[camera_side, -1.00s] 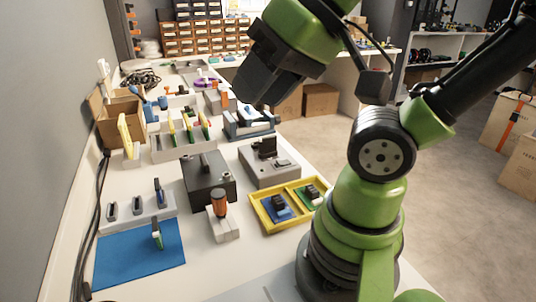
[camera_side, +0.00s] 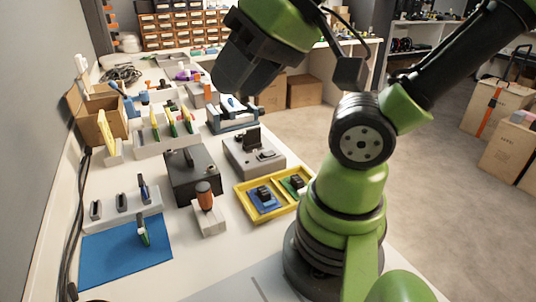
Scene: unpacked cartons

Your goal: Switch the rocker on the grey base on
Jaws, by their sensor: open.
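The grey base (camera_side: 262,160) stands mid-table, right of a black box. A dark upright piece (camera_side: 250,139) rises from its back, and a small dark part (camera_side: 266,153) sits on its top. Which is the rocker, and which way it is set, is too small to tell. My gripper (camera_side: 240,88) is the dark end of the green arm, at upper middle. It appears above and behind the grey base in the picture, apart from it. It is open, with nothing seen in it; its fingertips are hard to make out.
A black box (camera_side: 193,178) and an orange-handled piece on a pale block (camera_side: 208,217) stand left of the base. A yellow tray (camera_side: 248,214) lies in front, and a blue device (camera_side: 233,120) behind. A blue mat (camera_side: 110,262) lies front left.

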